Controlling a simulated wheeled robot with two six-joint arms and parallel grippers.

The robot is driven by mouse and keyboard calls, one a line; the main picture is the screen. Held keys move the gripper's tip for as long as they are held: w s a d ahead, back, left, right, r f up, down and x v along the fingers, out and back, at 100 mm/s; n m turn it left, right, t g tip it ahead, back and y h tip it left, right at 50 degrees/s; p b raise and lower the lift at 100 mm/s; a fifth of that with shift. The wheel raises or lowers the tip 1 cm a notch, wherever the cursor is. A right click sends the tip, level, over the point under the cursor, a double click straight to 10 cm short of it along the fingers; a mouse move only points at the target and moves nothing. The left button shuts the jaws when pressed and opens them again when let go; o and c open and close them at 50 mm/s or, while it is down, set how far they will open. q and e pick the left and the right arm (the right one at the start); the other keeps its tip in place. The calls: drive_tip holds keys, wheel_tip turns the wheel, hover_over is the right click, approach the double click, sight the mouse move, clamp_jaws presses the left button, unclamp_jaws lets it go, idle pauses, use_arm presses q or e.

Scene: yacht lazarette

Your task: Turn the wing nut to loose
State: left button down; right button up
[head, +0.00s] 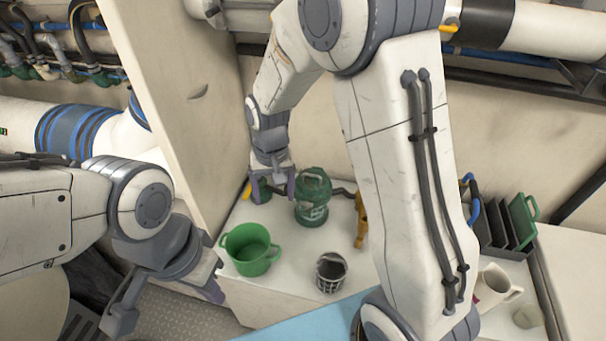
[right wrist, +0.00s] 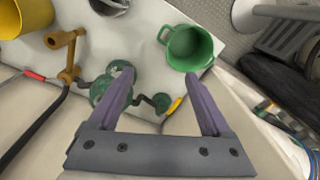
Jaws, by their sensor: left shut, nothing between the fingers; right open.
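A green strainer-like canister (head: 312,200) with a looped top stands on the white bench. In the right wrist view the canister (right wrist: 103,92) is partly hidden behind the left finger. I cannot clearly make out the wing nut. My right gripper (head: 274,192) is open, just left of the canister in the head view. In its wrist view the right gripper (right wrist: 160,76) has its fingers apart with nothing held; a bent dark pipe (right wrist: 143,99) shows between them. My left gripper (head: 213,293) is shut and empty at lower left, away from the canister.
A green pot (head: 252,252) and a dark mesh cup (head: 331,272) stand in front. A brass-coloured fitting (head: 361,222) is right of the canister. A small green valve with a yellow handle (right wrist: 175,104) joins the pipe.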

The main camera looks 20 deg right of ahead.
sight(306, 202)
drive_tip(key=w+d+f+m+p, duration=0.45)
drive_tip(key=w+d, duration=0.25)
drive_tip(key=d, duration=0.4)
drive_tip(key=shift+m, duration=0.25)
wheel_tip(306, 202, down, 11)
drive_tip(key=p, duration=0.3)
drive_tip(key=shift+w+a, duration=0.1)
drive_tip(key=shift+a, duration=0.05)
use_arm(q)
wheel_tip(306, 202, up, 9)
drive_tip(key=shift+r, duration=0.2)
use_arm(e)
drive_tip(key=shift+f, duration=0.1)
drive_tip(key=shift+c, duration=0.3)
clamp_jaws()
drive_tip(key=shift+n+b, duration=1.15)
drive_tip(key=shift+n, duration=0.25)
use_arm(q)
drive_tip(key=shift+f+b, duration=0.95)
drive_tip(key=shift+f, duration=1.1)
use_arm(e)
drive_tip(key=shift+n, duration=1.7)
